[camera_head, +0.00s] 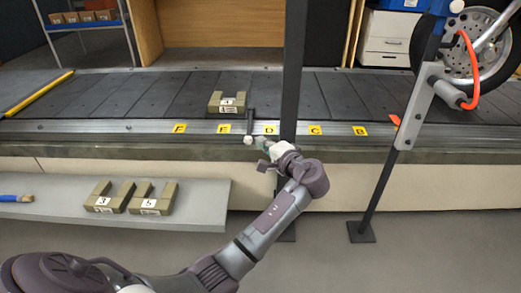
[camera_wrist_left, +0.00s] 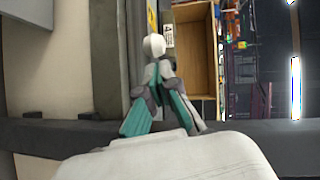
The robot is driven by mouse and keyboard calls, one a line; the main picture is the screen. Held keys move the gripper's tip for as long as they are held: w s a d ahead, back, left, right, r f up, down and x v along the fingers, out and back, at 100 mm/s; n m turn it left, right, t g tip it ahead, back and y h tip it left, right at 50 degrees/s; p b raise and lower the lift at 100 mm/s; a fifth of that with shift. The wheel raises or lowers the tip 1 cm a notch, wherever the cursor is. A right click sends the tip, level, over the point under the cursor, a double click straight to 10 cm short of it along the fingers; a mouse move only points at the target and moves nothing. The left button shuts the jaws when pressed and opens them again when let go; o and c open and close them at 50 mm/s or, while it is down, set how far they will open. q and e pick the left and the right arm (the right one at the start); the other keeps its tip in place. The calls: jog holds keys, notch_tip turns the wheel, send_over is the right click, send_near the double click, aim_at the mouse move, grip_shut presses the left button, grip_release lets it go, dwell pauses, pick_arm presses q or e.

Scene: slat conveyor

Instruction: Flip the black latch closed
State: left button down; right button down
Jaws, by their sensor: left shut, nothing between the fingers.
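The black latch (camera_head: 251,122) is a short dark lever at the conveyor's front edge, between the yellow E and D labels. A white ball knob (camera_head: 248,140) is at its near end. My left gripper (camera_head: 262,144) is just right of the knob in the head view, its fingers shut and empty. In the left wrist view, the teal-padded fingers of the left gripper (camera_wrist_left: 160,68) converge just below the white knob (camera_wrist_left: 154,45). I cannot tell whether they touch it. The lever itself is hard to make out there. My right gripper is not in view.
A dark upright post (camera_head: 293,70) stands right beside my left gripper. A notched block (camera_head: 228,108) lies on the slats behind the latch. Two similar blocks (camera_head: 104,204) (camera_head: 160,207) rest on the grey shelf (camera_head: 205,212). A wheel (camera_head: 475,60) hangs at the right.

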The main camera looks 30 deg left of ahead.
pick_arm(q)
jog(key=shift+s+a, duration=0.1)
jog(key=shift+a, duration=0.25)
jog(key=shift+s, duration=0.1)
